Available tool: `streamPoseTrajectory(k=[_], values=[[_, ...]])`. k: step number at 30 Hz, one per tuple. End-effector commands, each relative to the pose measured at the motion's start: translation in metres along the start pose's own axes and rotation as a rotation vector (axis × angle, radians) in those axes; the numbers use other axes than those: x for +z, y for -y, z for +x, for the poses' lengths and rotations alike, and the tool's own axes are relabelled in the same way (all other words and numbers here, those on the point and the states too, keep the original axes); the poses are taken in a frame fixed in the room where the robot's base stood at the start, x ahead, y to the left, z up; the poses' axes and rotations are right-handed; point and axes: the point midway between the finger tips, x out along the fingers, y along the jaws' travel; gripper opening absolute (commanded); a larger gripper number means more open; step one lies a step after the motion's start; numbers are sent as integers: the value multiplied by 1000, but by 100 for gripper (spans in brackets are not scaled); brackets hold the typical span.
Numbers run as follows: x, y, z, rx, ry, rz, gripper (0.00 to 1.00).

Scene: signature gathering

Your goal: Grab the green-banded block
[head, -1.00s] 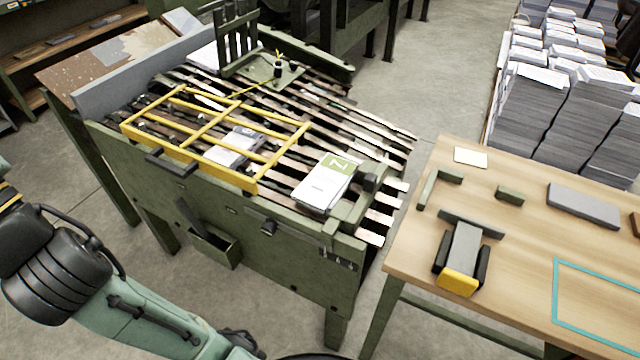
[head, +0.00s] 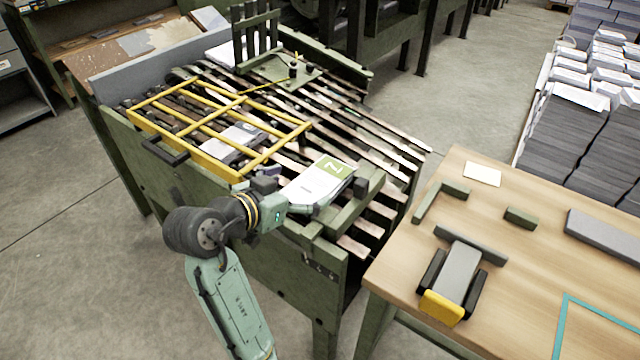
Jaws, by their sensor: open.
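The green-banded block (head: 316,186), a white stack of sheets with a green band and a white mark at its far end, lies flat on the slatted bed (head: 385,160) of the green machine. My gripper (head: 284,192) is at the block's near left end, its dark fingers seen from behind and partly hidden by my wrist. It is open. The near left corner of the block is covered by the gripper, so I cannot tell whether the fingers touch it or straddle it.
A yellow frame (head: 205,122) spans the bed to the left, with another pale block (head: 238,137) beneath it. A green rail with a dark knob (head: 362,186) stands close right of the block. A wooden table (head: 520,275) with a yellow-ended fixture (head: 452,285) is at the right.

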Motion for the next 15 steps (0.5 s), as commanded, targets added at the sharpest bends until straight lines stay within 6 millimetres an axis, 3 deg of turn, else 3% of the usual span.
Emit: streamPoseTrajectory(k=[7, 15], values=[[1, -2, 21, 1, 2, -2, 94], [3, -3, 58, -1, 1, -2, 94]])
